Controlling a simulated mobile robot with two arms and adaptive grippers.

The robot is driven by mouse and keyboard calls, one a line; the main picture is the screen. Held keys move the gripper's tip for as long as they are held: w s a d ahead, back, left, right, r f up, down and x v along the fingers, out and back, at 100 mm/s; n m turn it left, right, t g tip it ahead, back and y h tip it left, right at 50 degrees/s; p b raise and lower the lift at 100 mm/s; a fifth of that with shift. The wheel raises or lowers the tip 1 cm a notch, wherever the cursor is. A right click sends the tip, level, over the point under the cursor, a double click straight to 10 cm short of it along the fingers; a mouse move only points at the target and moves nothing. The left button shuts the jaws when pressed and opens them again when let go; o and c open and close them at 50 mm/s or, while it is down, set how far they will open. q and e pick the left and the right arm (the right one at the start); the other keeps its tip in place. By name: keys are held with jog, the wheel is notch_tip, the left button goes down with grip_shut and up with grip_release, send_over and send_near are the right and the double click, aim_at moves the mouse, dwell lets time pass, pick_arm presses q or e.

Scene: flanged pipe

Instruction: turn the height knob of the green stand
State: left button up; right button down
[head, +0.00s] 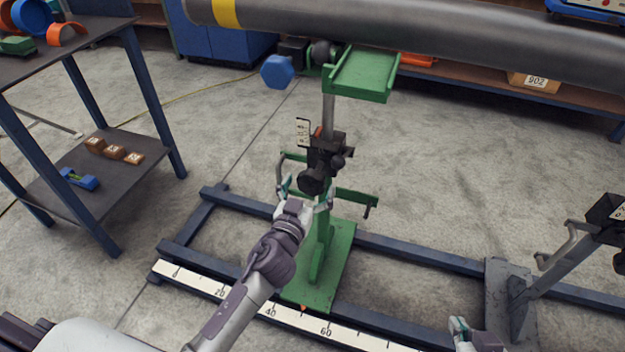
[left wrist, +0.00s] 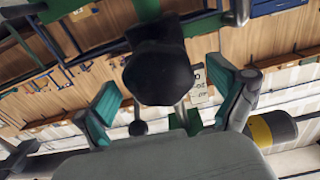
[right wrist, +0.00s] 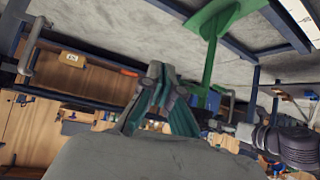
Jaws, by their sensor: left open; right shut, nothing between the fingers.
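The green stand (head: 319,260) stands on the blue rail frame, with a grey post and a green head plate (head: 362,72) under the pipe. A black clamp block on the post carries a round black knob (head: 312,180) facing me. My left gripper (head: 304,194) is open, just in front of the knob. In the left wrist view, the knob (left wrist: 160,75) lies between and beyond the spread teal fingers (left wrist: 168,100); contact cannot be told. My right gripper (head: 460,325) is low at the right, away from the stand. Its fingers (right wrist: 158,75) are shut and empty in the right wrist view.
A large grey pipe (head: 430,42) crosses above the stand. Green side bars (head: 350,196) stick out near the knob. A ruler strip (head: 205,285) runs along the front rail. A grey stand (head: 520,285) is at the right. A dark shelf table (head: 100,180) stands left.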

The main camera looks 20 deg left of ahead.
pick_arm(q)
jog(key=shift+w, duration=1.05)
pick_arm(e)
jog(key=shift+w+a+r+t, duration=0.2)
jog(key=shift+w+r+t, duration=0.1)
jog(key=shift+w+r, duration=0.25)
jog(key=shift+f, duration=0.1)
pick_arm(q)
jog(key=c, duration=1.2)
jog(key=shift+o, duration=0.2)
pick_arm(e)
jog(key=shift+s+f, duration=0.1)
jog(key=shift+f, duration=0.05)
